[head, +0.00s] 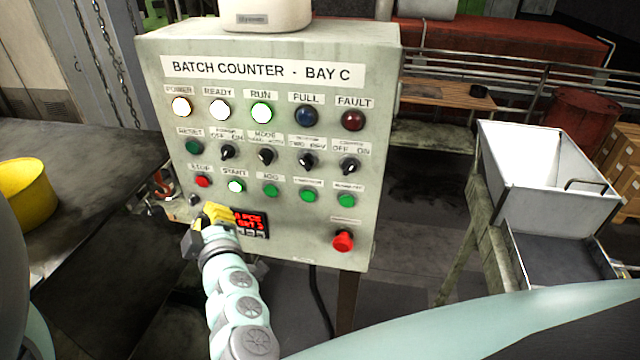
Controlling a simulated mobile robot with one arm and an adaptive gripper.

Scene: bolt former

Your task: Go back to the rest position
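The control box (285,150), labelled BATCH COUNTER - BAY C, stands upright in the middle of the head view. My gripper (212,214), with yellow fingers, is at the lower left of its face, beside the red digital display (250,223). The fingers partly cover the display's left edge. I cannot tell whether they touch the panel or whether they are open. The POWER lamp (181,107), READY lamp (219,110) and RUN lamp (261,113) are lit. The START button (235,186) is lit too.
A red mushroom button (343,241) sits at the panel's lower right. A yellow bucket (27,193) stands on a dark table (75,150) at left. A white metal hopper (545,175) on a stand is at right. Open floor (415,225) lies between box and hopper.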

